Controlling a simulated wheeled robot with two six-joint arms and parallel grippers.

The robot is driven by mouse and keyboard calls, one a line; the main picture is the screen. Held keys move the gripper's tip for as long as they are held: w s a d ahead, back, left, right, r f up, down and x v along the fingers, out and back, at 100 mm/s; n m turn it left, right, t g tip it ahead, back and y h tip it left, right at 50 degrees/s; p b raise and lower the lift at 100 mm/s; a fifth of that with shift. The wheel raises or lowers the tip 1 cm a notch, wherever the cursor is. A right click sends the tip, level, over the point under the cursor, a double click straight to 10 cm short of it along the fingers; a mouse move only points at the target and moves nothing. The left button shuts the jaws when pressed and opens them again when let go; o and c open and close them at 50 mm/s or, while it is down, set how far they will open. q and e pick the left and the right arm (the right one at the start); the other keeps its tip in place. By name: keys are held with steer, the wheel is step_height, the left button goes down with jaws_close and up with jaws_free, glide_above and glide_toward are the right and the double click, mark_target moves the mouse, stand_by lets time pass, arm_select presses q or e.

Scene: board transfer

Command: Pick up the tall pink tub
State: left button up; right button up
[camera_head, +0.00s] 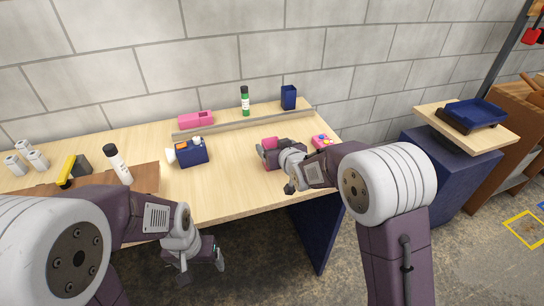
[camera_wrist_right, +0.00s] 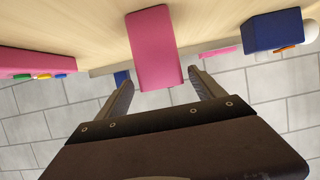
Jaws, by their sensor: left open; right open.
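The tall pink tub (camera_wrist_right: 153,48) stands between the spread fingertips of my right gripper (camera_wrist_right: 160,80) in the right wrist view, with a gap visible on each side. In the head view, only a little pink of the tub (camera_head: 270,142) shows past my right gripper (camera_head: 266,153), which hides most of it over the right part of the table. My right gripper is open and empty. My left gripper (camera_head: 196,262) is open and empty in front of the table's front edge, low and far from the tub.
A pink box with coloured buttons (camera_head: 322,141) is just right of my right gripper. A blue device (camera_head: 188,153) stands to the left. A rail (camera_head: 240,124) runs behind, with a green bottle (camera_head: 245,101), a blue cup (camera_head: 289,97) and a pink block (camera_head: 195,119) beyond it.

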mark_target(269, 143)
steer(key=x, duration=0.5)
steer(key=shift+a+f, duration=0.1)
steer(key=shift+a, duration=0.05)
steer(key=shift+s, duration=0.15)
steer(key=shift+c, duration=1.2)
steer(key=c, duration=1.2)
steer(key=shift+r+p, duration=0.45)
steer(key=shift+r, duration=1.95)
steer(key=d+r+p, duration=0.5)
steer(key=d+r, duration=0.1)
steer(key=d, duration=0.5)
steer(key=shift+w+d+r, duration=0.2)
steer(key=shift+w+d, duration=0.1)
steer(key=shift+d, duration=0.1)
